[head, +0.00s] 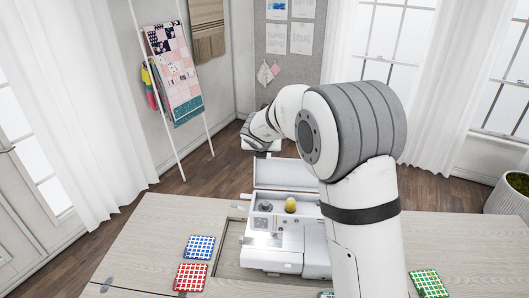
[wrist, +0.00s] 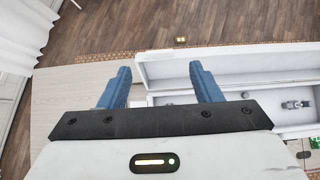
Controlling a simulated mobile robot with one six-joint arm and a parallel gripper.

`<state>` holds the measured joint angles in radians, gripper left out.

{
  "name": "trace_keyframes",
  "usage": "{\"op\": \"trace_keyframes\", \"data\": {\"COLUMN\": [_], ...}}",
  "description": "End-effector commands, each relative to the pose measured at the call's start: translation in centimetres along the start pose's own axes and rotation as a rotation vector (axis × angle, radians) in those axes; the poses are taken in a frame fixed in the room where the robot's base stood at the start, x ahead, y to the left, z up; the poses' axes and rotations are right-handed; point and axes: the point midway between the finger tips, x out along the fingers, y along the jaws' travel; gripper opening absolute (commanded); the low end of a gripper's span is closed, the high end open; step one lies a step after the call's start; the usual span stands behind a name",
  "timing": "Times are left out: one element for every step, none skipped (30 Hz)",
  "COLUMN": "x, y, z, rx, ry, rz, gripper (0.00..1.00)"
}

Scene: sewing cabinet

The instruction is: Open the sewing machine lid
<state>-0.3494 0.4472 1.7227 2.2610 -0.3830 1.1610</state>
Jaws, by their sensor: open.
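The white sewing machine (head: 285,240) sits in an opening in the wooden table. Its lid (head: 283,172) stands raised at the back of the machine, and the top compartment with a yellow thread spool (head: 290,205) is exposed. In the wrist view the lid (wrist: 230,65) runs from the middle to the right edge, and part of the open compartment shows below it. My gripper (wrist: 162,82) has two blue fingers, spread apart with nothing held between them. The right finger overlaps the lid's left end in the picture; I cannot tell whether they touch. In the head view my arm hides part of the machine's right side.
Blue (head: 199,248), red (head: 191,277) and green (head: 428,283) patterned fabric squares lie on the table (head: 150,230). A ladder rack with quilts (head: 175,70) stands at the back left. A planter (head: 511,195) is at the right. Floor behind the table is clear.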

Motion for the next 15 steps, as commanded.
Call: {"op": "trace_keyframes", "data": {"x": [-0.8,-1.3,-1.8,-2.1,-2.4,-2.8,-2.9,-3.1,-3.2,-3.3,-3.3,-3.3,-3.3,-3.3,-3.3], "y": [0.1,0.1,0.1,0.1,0.1,0.0,0.0,0.0,0.1,0.1,0.1,0.1,0.1,0.1,0.1], "z": [0.0,0.0,0.0,0.0,0.0,0.0,0.0,0.0,0.0,0.0,0.0,0.0,0.0,0.0,0.0], "rx": [-0.001,0.000,0.000,0.000,-0.001,-0.001,-0.001,-0.001,-0.001,-0.001,-0.001,-0.001,-0.002,-0.002,-0.002], "ry": [-0.002,-0.002,-0.002,-0.002,-0.001,-0.001,0.000,0.000,0.000,0.000,0.000,0.000,0.000,0.000,0.000], "rz": [0.002,0.002,0.002,0.002,0.001,0.001,0.000,0.000,0.001,0.001,0.001,0.001,0.001,0.001,0.001], "gripper": [0.58,0.58,0.58,0.58,0.58,0.58,0.58,0.58,0.58,0.58,0.58,0.58,0.58,0.58,0.58]}}
